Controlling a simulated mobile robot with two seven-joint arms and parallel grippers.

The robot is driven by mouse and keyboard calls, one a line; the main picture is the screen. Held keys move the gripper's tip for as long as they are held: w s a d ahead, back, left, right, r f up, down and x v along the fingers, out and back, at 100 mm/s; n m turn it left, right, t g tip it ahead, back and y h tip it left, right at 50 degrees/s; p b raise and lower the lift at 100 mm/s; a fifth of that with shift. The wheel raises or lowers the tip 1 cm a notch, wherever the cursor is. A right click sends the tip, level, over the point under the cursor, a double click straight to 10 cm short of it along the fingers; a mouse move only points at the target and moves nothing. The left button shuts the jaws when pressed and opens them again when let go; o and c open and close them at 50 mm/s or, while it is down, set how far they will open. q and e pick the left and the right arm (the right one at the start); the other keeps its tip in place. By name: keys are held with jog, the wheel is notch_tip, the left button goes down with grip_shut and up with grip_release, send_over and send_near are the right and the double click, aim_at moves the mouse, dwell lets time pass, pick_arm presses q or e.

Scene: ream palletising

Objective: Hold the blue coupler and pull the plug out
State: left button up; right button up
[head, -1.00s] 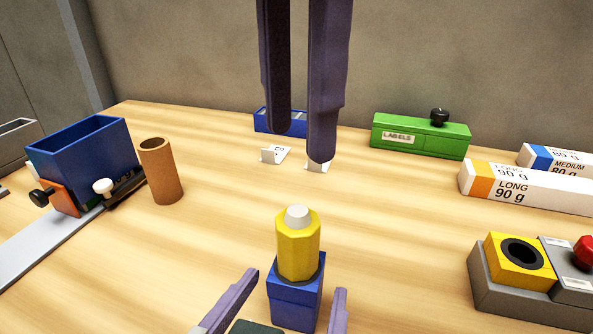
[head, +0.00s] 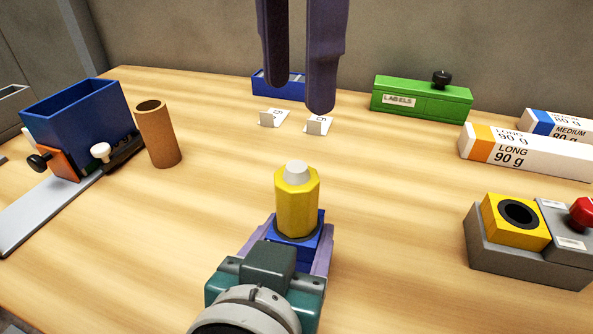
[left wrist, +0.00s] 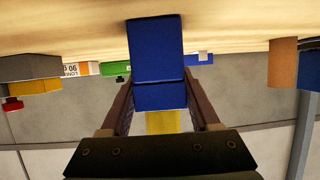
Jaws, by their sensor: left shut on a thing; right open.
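The yellow plug (head: 297,205), with a pale grey tip, stands upright in the blue coupler (head: 305,250) near the front middle of the table. My left gripper (head: 297,250) is shut on the blue coupler, with a finger on either side of it. In the left wrist view the coupler (left wrist: 155,60) shows between the two fingers (left wrist: 160,105), and part of the yellow plug (left wrist: 162,122) shows behind it. My right gripper (head: 298,95) hangs open and empty at the top, fingers pointing down, apart from the plug.
At the left are a blue bin (head: 75,115) and a brown tube (head: 158,135). A green labels box (head: 420,100) and white cartons (head: 525,153) stand at the right. A grey station (head: 500,250) with a yellow socket and red button is front right. The table around the plug is clear.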

aim_at(296, 176)
pick_arm(q)
grip_shut()
pick_arm(e)
jog(key=o, duration=0.4)
jog(key=shift+o, duration=0.7)
jog(key=shift+n, duration=0.4)
notch_tip(296, 176, down, 10)
jog(key=n, duration=1.1)
jog(key=shift+f+n, duration=0.25)
jog(key=shift+n, duration=0.15)
